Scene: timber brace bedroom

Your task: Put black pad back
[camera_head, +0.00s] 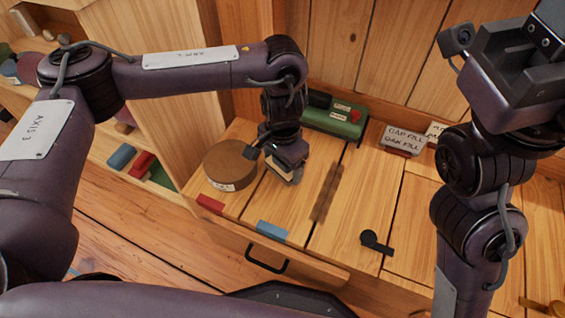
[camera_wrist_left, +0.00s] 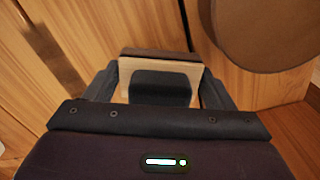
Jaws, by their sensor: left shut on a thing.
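My left gripper (camera_head: 287,172) points down over the wooden drawer top, just right of a round brown box. In the left wrist view the left gripper (camera_wrist_left: 160,88) is shut on a small block, with a finger at each side. The block (camera_wrist_left: 160,58) has a pale wood body, a dark brown far edge and a black part facing the camera. I take this as the black pad. In the head view only a pale sliver of it shows under the fingers; whether it touches the surface I cannot tell. My right gripper (camera_head: 512,62) is raised at the upper right, its fingertips unclear.
The round brown box (camera_head: 230,165) stands close to the left gripper. Behind are a green box (camera_head: 334,119) and white label cards (camera_head: 404,138). Red (camera_head: 210,204) and blue (camera_head: 272,231) strips lie along the front edge. A black knob piece (camera_head: 374,241) lies right.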

